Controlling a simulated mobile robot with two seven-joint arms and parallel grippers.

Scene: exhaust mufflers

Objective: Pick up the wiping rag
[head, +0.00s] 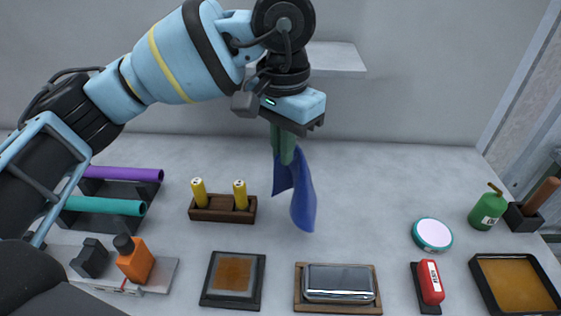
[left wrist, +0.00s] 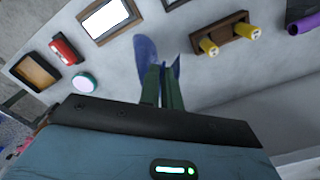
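The blue wiping rag (head: 303,196) hangs in the air from my left gripper (head: 285,157), above the middle of the table. The green fingers are closed together on its upper part, and its two loose ends hang down. In the left wrist view the rag (left wrist: 146,53) shows on both sides of the fingertips of my left gripper (left wrist: 162,72). My right gripper is not in either view.
Below the rag are a wooden holder (head: 223,215) with yellow cylinders, a dark tray with a brown pad (head: 234,278) and a metal box (head: 339,282) on a wooden tray. A purple tube (head: 125,174) lies on a rack at left. A green bottle (head: 488,209) stands at right. The table between is clear.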

